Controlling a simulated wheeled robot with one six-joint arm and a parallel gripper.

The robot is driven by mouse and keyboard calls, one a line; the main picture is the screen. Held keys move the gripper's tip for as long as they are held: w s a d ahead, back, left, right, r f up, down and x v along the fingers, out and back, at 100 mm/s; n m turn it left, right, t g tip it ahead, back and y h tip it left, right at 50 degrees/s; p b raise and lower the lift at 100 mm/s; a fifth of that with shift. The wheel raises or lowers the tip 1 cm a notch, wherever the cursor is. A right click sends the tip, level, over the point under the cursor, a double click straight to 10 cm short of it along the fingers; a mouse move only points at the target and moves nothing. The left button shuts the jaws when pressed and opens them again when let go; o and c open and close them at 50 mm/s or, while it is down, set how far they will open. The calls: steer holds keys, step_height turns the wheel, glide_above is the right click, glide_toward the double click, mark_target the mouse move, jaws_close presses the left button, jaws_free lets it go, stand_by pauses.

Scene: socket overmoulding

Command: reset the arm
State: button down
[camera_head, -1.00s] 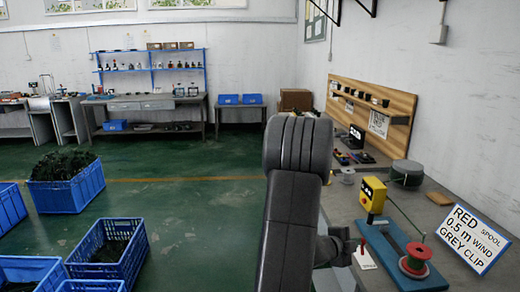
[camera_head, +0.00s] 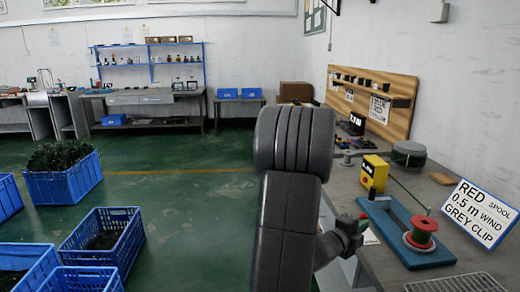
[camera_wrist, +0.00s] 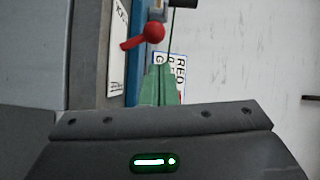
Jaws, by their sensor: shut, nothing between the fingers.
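My gripper (camera_wrist: 158,85) shows in the wrist view as two green fingers side by side, shut with nothing held between them. In the head view my dark arm stands up in the middle, and the wrist end (camera_head: 345,236) is low beside the bench edge, left of the winding device; the fingers are hard to make out there.
The bench (camera_head: 390,272) at the right bears a blue winding base (camera_head: 388,222) with a red spool (camera_head: 422,230), a yellow box (camera_head: 375,172), a sign (camera_head: 480,212) and a wire rack (camera_head: 455,284). Blue crates (camera_head: 104,240) stand on the floor at the left. Green floor between is open.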

steer(key=shift+s+f+m+t+b, duration=0.4)
steer(key=shift+f+m+t+b, duration=0.3)
steer(key=shift+b, duration=1.35)
steer(key=shift+s+f+m+h+b, duration=0.2)
steer(key=shift+m+h+b, duration=0.1)
steer(key=shift+b, duration=0.2)
steer(key=shift+r, duration=0.1)
steer(key=shift+w, duration=0.1)
